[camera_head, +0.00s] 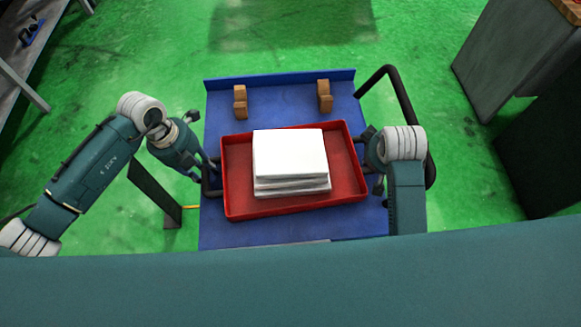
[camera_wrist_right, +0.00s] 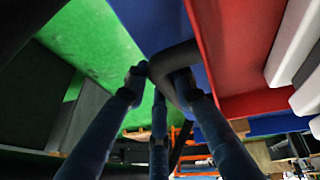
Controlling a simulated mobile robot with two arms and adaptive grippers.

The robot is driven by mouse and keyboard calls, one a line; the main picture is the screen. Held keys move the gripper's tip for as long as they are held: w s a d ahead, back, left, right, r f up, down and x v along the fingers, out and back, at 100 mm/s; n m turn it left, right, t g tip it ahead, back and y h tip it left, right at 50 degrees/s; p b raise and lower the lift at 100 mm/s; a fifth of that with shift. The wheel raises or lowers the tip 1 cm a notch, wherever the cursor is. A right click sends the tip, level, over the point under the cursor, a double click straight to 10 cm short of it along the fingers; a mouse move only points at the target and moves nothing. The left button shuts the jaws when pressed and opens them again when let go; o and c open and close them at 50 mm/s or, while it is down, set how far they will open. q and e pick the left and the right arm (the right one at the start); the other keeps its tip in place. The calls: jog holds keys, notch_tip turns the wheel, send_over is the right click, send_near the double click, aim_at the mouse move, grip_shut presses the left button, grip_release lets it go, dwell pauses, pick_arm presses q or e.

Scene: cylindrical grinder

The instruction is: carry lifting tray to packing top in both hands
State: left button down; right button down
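The lifting tray is a shallow red tray (camera_head: 235,205) lying flat on a blue cart top, with a stack of white slabs (camera_head: 290,152) in it. In the head view, my left gripper (camera_head: 208,178) is at the tray's left side, by its dark handle (camera_head: 212,188). My right gripper (camera_head: 373,160) is at the tray's right side. In the right wrist view, its fingers (camera_wrist_right: 160,85) are around a black handle (camera_wrist_right: 170,62) beside the red tray wall (camera_wrist_right: 210,65). Whether either grip is closed firmly is unclear. I cannot identify the packing top.
The blue cart (camera_head: 270,235) has a raised far edge, two brown blocks (camera_head: 240,101) (camera_head: 325,96) and a black push bar (camera_head: 405,105) on the right. A grey cabinet (camera_head: 515,50) stands at the upper right and a bench (camera_head: 40,50) at the upper left. Green floor between is clear.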

pick_arm(q)
jog(key=shift+w+r, duration=0.15)
jog(key=shift+r, duration=0.1)
pick_arm(e)
jog(key=shift+w+r, duration=0.15)
jog(key=shift+r, duration=0.1)
pick_arm(q)
jog(key=shift+w, duration=0.1)
pick_arm(e)
jog(key=shift+w, duration=0.1)
pick_arm(q)
jog(key=shift+r, duration=0.1)
pick_arm(e)
jog(key=shift+r, duration=0.1)
